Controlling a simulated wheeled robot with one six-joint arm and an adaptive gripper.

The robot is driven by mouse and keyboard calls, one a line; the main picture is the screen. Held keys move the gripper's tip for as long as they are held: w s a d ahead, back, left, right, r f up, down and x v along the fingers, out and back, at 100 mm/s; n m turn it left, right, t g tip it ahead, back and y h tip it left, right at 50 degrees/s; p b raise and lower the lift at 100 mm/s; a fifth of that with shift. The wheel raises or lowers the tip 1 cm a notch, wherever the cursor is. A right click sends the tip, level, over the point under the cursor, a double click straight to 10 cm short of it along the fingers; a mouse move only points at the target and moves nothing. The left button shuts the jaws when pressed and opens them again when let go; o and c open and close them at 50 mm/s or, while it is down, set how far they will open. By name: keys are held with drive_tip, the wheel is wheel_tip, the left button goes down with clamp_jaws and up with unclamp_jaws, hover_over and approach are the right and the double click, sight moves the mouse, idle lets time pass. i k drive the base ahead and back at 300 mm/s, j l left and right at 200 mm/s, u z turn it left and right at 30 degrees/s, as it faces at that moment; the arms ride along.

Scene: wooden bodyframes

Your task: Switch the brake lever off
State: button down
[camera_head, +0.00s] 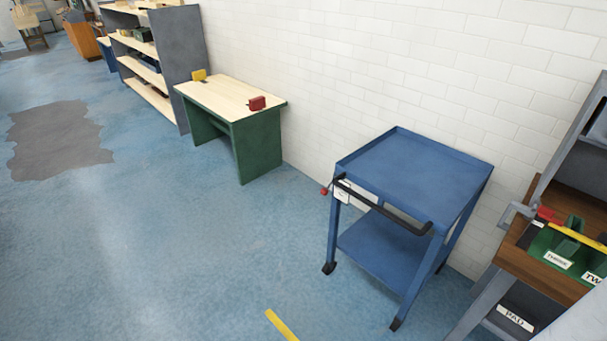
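A blue two-shelf cart (408,165) stands on castors against the white brick wall, right of the middle. A black push handle (385,206) runs along its near side. A small lever with a red knob (324,191) sticks out at the left end of the handle, beside a white label (343,192). I take this to be the brake lever; its on or off position is too small to tell. My gripper is not in view.
A green table (258,148) with a light top stands left of the cart, with shelves (181,65) beyond it. A wooden bench (525,262) with labelled green holders is close at the right. The blue floor left of the cart is open.

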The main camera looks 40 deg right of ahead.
sight(324, 192)
drive_tip(key=i, duration=0.85)
drive_tip(key=i+j+z, duration=0.15)
drive_tip(key=i, duration=0.75)
drive_tip(key=i+j+z, duration=0.1)
drive_tip(key=i+z, duration=0.3)
drive_tip(key=i+j+z, duration=0.25)
drive_tip(key=i+z, duration=0.2)
drive_tip(key=i+j+z, duration=0.65)
drive_tip(key=j+z, duration=0.2)
drive_tip(key=i+j+z, duration=0.2)
drive_tip(key=j, duration=0.15)
drive_tip(key=j+z, duration=0.2)
drive_tip(key=j, duration=0.15)
drive_tip(key=i+j+z, duration=0.2)
drive_tip(key=j, duration=0.2)
drive_tip(key=k, duration=0.05)
